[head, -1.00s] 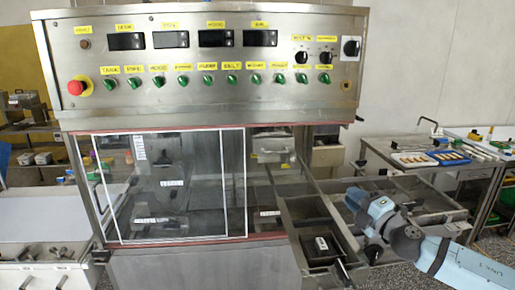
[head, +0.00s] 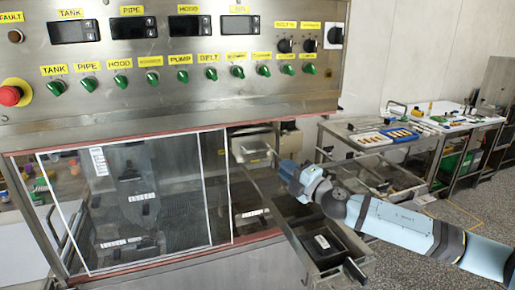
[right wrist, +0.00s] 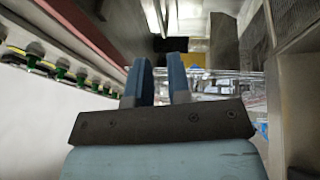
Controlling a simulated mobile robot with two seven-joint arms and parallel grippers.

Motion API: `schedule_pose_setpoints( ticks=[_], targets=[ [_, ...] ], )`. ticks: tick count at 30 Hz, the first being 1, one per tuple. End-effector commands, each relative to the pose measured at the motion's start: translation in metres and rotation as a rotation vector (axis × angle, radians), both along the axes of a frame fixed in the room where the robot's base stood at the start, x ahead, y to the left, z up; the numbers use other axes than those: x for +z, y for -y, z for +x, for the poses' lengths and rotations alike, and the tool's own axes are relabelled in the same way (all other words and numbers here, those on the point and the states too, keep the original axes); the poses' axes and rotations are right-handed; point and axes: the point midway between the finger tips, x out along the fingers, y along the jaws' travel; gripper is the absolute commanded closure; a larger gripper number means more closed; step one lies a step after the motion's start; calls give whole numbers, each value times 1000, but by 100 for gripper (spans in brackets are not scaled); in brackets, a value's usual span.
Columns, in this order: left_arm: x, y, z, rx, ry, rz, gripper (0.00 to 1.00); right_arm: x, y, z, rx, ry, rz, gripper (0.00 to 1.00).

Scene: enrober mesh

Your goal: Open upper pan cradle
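A grey metal box-like part with a thin handle (head: 250,145), which may be the upper pan cradle, sits at the right end of the machine, behind the clear panel's edge. I cannot tell for sure that it is the cradle. My right gripper (head: 279,165) is close to it in the head view, just right of the handle; contact cannot be made out. In the right wrist view my right gripper (right wrist: 161,75) shows two blue fingers apart, with nothing clearly between them. My left gripper is not in view.
The control panel (head: 180,98) with green knobs overhangs the clear hood (head: 140,200). A side table with trays (head: 385,135) stands at the right. Open floor lies at the far right.

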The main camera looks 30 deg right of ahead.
Motion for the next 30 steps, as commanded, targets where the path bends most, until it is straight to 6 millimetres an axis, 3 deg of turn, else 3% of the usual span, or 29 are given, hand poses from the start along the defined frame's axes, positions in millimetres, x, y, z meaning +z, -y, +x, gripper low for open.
schedule_pose_setpoints(
  ticks=[18, 24, 30],
  targets=[
    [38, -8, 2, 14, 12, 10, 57, 20, -16, 95, -1, 2, 1, 82],
    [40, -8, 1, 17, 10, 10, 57, 19, -18, 109, -1, 0, 0, 82],
    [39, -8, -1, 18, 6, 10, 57, 19, -18, 111, 0, 0, 0, 82]
  ],
)
